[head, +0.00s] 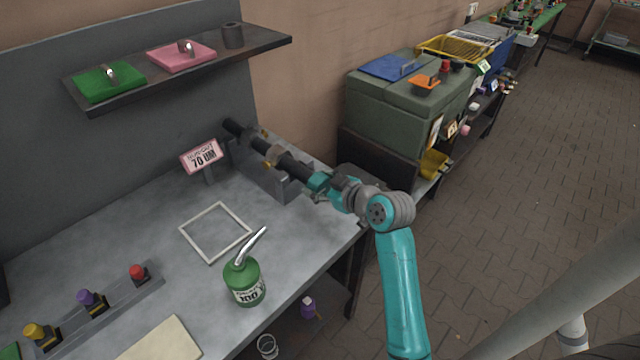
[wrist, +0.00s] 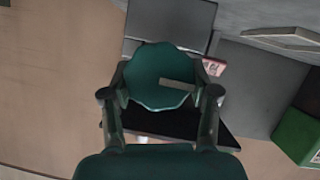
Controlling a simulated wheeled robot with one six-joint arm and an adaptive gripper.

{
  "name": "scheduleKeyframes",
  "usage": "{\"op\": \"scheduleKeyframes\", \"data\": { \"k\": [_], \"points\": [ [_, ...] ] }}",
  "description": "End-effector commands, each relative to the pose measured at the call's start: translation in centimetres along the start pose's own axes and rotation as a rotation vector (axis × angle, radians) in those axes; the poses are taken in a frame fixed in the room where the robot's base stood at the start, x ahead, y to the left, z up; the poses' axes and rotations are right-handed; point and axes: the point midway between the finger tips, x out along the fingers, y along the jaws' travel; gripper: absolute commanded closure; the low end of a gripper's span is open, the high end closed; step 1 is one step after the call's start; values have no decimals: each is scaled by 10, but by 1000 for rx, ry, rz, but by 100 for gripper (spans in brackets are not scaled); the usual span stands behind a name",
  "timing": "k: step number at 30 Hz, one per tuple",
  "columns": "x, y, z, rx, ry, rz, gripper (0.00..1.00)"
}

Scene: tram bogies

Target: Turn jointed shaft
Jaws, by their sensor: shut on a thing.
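The jointed shaft (head: 295,165) is a dark rod with brass-coloured parts, lying in a grey metal support at the back right of the bench. A scalloped teal-green knob (head: 319,181) is at its near end. In the wrist view the knob (wrist: 160,75) fills the space between the two fingers. My gripper (head: 326,190) is shut on the knob, with one finger on each side of it; it also shows in the wrist view (wrist: 160,94). The knob hides most of the shaft behind it in the wrist view.
A sign reading 70 (head: 202,155) stands left of the shaft. A white square frame (head: 184,233) and a green oil can (head: 243,280) are on the bench. A shelf (head: 200,75) hangs above. Green boxes (head: 400,110) stand to the right.

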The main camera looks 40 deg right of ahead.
Motion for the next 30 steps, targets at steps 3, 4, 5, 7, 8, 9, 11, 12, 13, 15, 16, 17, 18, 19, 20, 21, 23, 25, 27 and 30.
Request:
{"op": "scheduleKeyframes", "data": {
  "k": [3,4,5,7,8,9,11,12,13,15,16,17,18,19,20,21,23,25,27,30],
  "points": [
    [0,1,0,30,-1,-13,75],
    [0,1,0,42,-1,-18,75],
    [0,1,0,56,-1,-23,75],
    [0,2,0,91,0,-37,75],
    [0,2,0,110,0,-45,75],
    [0,2,0,136,-1,-56,75],
    [0,2,0,181,0,-74,75],
    [0,3,1,213,-1,-87,75],
    [0,3,1,239,-1,-98,75],
    [0,3,1,298,0,-123,75],
    [0,4,1,325,-1,-134,75],
    [0,4,1,352,-1,-145,75],
    [0,4,1,387,-1,-159,75],
    [0,4,1,414,-1,-171,75],
    [0,4,2,441,-2,-181,75],
    [0,4,2,476,-2,-197,75],
    [0,4,2,529,-1,-218,75],
    [1,5,2,590,-1,-244,75],
    [1,5,2,652,-1,-270,75],
    [1,6,3,740,-2,-305,75]
  ]
}}
